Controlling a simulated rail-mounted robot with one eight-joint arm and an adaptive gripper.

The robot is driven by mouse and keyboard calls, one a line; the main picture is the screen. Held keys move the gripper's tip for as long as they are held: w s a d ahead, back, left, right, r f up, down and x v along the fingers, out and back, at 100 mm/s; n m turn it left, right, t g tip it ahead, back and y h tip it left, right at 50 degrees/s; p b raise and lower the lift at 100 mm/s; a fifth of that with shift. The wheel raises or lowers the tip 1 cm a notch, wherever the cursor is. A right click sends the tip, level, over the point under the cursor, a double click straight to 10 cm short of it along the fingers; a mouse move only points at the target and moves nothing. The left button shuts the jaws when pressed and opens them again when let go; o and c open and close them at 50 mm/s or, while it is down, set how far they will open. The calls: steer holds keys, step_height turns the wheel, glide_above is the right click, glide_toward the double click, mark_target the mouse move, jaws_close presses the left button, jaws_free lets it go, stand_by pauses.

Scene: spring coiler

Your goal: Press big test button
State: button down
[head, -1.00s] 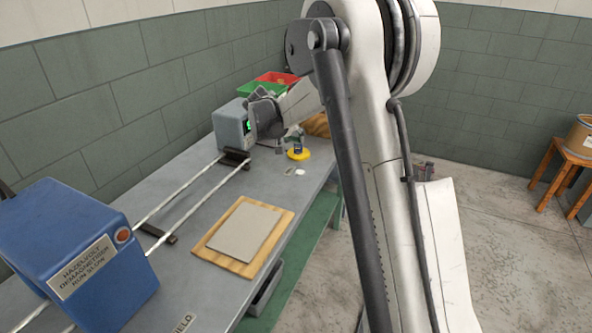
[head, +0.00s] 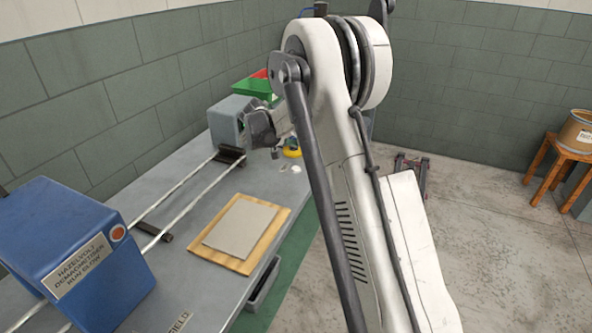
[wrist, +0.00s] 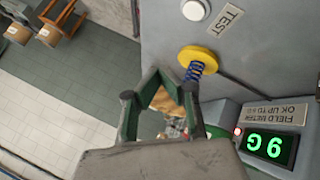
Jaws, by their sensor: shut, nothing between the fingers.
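A white round button (wrist: 194,10) sits beside a TEST label (wrist: 230,18) on the grey bench top at the top of the wrist view. In the head view small pale spots (head: 296,169) show there. Near it a yellow disc (wrist: 202,53) carries a blue coil spring; the disc also shows in the head view (head: 292,153), partly hidden. My gripper (wrist: 165,78) is shut and empty, left of the spring in the wrist view and apart from the button. In the head view my gripper (head: 275,153) is just left of the yellow disc, beside the grey meter box (head: 228,122).
The meter's green display (wrist: 269,146) reads 9 G, with a red light beside it. Green and red bins (head: 252,86) stand behind. A board with a grey pad (head: 240,228), rails and a blue demagnetiser (head: 70,250) occupy the nearer bench.

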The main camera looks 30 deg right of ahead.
mark_target(295, 168)
steer(key=shift+f+b, duration=1.95)
steer(key=shift+f, duration=2)
steer(key=shift+f+b, duration=0.4)
steer(key=shift+f+b, duration=0.35)
steer(key=shift+r, duration=0.8)
steer(key=shift+r+p, duration=0.15)
steer(key=shift+p, duration=0.2)
steer(key=shift+r+p, duration=0.95)
steer(key=shift+r, duration=1.4)
